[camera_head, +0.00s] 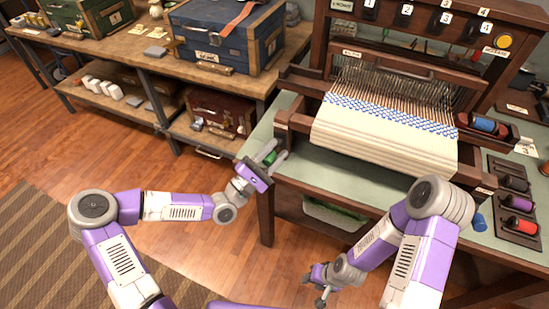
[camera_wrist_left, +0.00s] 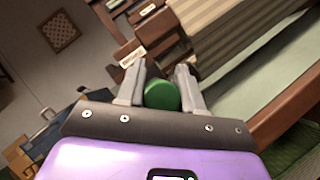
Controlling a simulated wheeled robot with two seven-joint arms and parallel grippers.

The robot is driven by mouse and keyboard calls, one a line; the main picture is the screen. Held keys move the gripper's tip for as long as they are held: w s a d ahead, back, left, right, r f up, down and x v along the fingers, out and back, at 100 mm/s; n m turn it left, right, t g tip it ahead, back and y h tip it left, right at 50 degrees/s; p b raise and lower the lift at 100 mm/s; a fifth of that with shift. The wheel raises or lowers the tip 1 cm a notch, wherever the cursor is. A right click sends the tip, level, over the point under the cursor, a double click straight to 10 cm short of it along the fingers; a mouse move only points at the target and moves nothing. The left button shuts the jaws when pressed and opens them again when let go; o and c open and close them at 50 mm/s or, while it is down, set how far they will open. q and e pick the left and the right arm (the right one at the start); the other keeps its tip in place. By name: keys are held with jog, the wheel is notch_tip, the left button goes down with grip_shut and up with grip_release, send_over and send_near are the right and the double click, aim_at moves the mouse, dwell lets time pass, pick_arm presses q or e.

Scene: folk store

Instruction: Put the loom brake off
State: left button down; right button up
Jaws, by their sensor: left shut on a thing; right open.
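The wooden loom (camera_head: 392,128) stands on the green-topped table, with white and blue-patterned cloth on it. My left gripper (camera_head: 268,154) is at the loom's front left corner, shut on a green round-ended piece (camera_wrist_left: 161,95). The piece lies between both fingers in the left wrist view. Its far end is hidden, so I cannot tell if it is joined to the loom as its brake. My right gripper (camera_head: 318,286) is open and empty, low in front of the table.
The green-topped table (camera_head: 330,172) has a bare strip left of and before the loom. Thread spools (camera_head: 514,184) lie in holders at the right. A workbench (camera_head: 140,50) with a blue chest (camera_head: 215,40) stands at the left. The wooden floor between is clear.

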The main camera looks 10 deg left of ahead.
pick_arm(q)
jog(key=shift+f+m+t+h, duration=0.35)
jog(key=shift+m+h, duration=0.25)
jog(key=shift+h, duration=0.2)
jog(key=c, duration=0.8)
grip_release()
jog(key=shift+s, duration=0.1)
jog(key=v, duration=0.7)
jog(key=shift+a+f, duration=0.15)
jog(key=shift+f, duration=0.05)
jog(key=shift+s, duration=0.1)
